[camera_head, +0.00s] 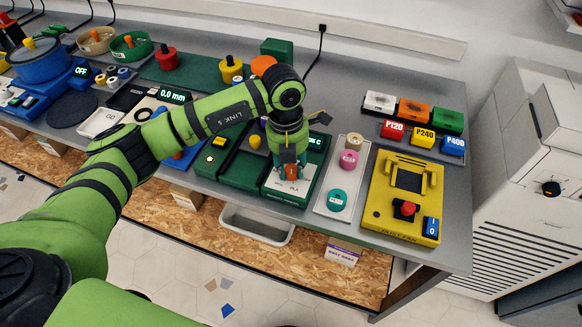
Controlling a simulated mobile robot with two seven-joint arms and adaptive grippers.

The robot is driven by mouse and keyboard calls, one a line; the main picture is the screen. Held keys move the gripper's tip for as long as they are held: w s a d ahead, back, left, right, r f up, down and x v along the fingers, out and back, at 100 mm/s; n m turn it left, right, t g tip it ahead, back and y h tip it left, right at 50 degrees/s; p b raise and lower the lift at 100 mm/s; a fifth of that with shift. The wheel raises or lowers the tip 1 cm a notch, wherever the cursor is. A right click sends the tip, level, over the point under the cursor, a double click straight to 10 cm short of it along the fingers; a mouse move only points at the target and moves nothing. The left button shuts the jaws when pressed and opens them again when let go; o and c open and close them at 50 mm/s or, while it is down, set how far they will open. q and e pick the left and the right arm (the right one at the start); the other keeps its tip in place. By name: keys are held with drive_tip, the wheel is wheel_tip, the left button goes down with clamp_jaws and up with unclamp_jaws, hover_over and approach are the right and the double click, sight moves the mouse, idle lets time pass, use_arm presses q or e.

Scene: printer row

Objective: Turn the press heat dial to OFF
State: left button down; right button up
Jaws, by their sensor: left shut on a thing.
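The green press unit (255,185) sits near the front edge of the grey bench, with a small lit display (316,142) mostly hidden behind my arm. My right gripper is not in view.
Right of the press is a white tray (331,205) with several coloured round pieces, then a yellow device (380,215) with a red knob. A yellow knob (255,141) stands close on the left. A white bin (257,228) is below the bench edge.

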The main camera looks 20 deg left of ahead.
use_arm(q)
drive_tip(key=n+b, duration=0.1)
drive_tip(key=n, duration=0.2)
drive_tip(key=shift+s+f+n, duration=0.1)
drive_tip(key=shift+n, duration=0.3)
drive_tip(key=n+b, duration=0.1)
drive_tip(key=n, duration=0.2)
drive_tip(key=shift+t, duration=0.3)
drive_tip(key=n, duration=0.4)
drive_tip(key=shift+b, duration=0.3)
drive_tip(key=shift+n, duration=1.7)
drive_tip(key=c, duration=0.9)
unclamp_jaws()
